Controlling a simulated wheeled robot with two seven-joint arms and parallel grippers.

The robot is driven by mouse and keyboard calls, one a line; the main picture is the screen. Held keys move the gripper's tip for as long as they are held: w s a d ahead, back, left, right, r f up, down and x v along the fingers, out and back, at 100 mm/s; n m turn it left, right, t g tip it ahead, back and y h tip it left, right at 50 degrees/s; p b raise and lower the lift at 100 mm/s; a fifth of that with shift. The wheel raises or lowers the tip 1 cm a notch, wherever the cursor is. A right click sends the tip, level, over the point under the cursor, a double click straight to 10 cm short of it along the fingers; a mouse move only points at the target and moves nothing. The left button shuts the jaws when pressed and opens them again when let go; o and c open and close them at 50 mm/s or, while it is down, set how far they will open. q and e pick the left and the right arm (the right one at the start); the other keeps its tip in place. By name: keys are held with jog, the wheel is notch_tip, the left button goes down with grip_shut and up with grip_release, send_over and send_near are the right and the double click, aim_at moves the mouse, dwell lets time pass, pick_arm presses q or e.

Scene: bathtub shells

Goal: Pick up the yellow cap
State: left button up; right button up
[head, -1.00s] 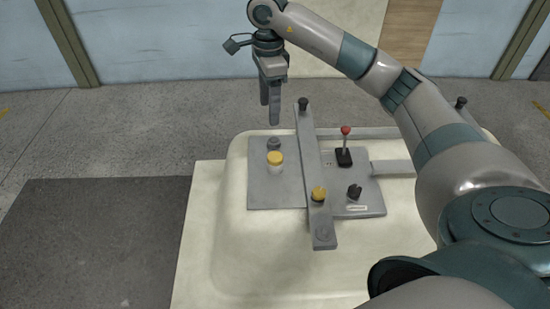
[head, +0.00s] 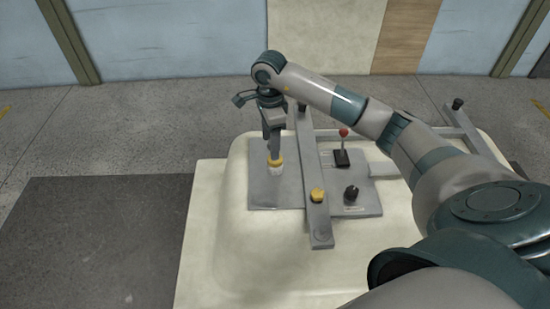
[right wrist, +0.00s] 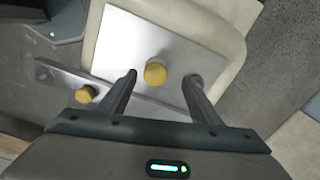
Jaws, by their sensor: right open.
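The yellow cap (head: 275,162) sits on a small white jar (head: 274,171) on the grey plate, left of the bar. In the right wrist view the round yellow cap (right wrist: 155,73) lies between my two finger tips, with a gap on each side. My right gripper (head: 273,152) points down over the cap, and its fingers hide part of it in the head view. In the right wrist view the right gripper (right wrist: 160,78) is open and empty. My left gripper is in neither view.
A metal bar (head: 311,175) crosses the plate (head: 265,200), carrying another yellow knob (head: 317,195). A red-topped lever (head: 343,145) and a black knob (head: 351,193) stand right of the bar. All rest on a cream bathtub shell (head: 240,255).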

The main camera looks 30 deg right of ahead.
aim_at(278, 163)
dwell(0.3)
jog(key=shift+f, duration=0.1)
jog(key=shift+s+d+f+p, duration=0.2)
jog(key=shift+s+f+p, duration=0.1)
jog(key=shift+f+p, duration=0.3)
jog(key=f+p, duration=0.1)
jog(key=f, duration=0.1)
jog(key=shift+s+d+f+p, duration=0.2)
jog(key=shift+s+f+p, duration=0.1)
jog(key=shift+p, duration=0.1)
jog(key=shift+w+f, duration=0.1)
jog(key=shift+f, duration=0.5)
jog(key=c, duration=1.1)
